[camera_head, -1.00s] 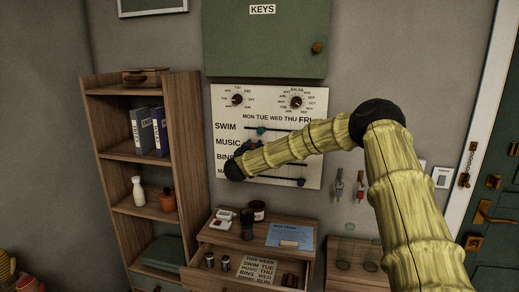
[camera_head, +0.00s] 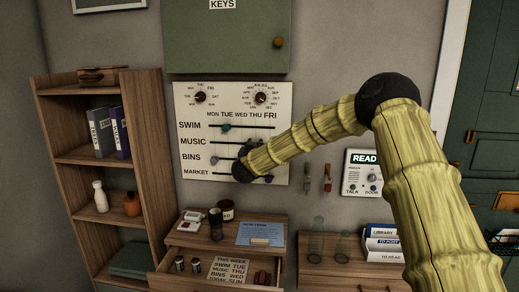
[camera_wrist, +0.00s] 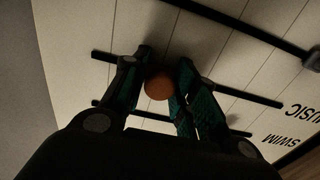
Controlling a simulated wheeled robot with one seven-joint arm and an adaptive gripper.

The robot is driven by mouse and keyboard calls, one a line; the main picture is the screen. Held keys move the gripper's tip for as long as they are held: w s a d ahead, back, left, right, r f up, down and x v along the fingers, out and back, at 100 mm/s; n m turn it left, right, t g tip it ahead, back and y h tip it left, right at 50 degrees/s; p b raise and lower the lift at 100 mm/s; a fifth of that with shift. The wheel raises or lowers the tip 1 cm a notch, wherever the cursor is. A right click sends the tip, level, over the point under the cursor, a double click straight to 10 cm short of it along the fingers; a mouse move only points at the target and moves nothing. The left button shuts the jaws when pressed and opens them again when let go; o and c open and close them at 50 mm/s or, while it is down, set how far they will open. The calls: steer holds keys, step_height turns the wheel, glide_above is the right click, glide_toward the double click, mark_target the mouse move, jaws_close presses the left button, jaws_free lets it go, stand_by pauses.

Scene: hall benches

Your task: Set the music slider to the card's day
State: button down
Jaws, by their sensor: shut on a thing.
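The white board (camera_head: 190,105) carries labelled rails for SWIM, MUSIC, BINS and MARKET under the headings MON to FRI. My gripper (camera_wrist: 160,82) is shut on the round orange music slider knob (camera_wrist: 158,88) in the wrist view. In the head view my gripper (camera_head: 246,150) is at the MUSIC rail (camera_head: 222,143), about under WED to THU; my arm and fingers hide the knob there, so the exact day is unclear. The card (camera_head: 230,268) lies in the open drawer and reads SWIM TUE, MUSIC THU, BINS WED.
The teal SWIM knob (camera_head: 226,127) sits near TUE. Two dials (camera_head: 200,97) are above. A green key cabinet (camera_head: 225,45) hangs over the board; a shelf (camera_head: 85,160) stands left.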

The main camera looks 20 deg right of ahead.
steer(key=shift+r, duration=0.35)
steer(key=c, duration=1.3)
jaws_free()
steer(key=shift+o, duration=0.6)
steer(key=shift+s+a+r, duration=0.1)
steer(key=shift+s, duration=0.05)
steer(key=shift+f, duration=0.2)
steer(key=v, duration=1.2)
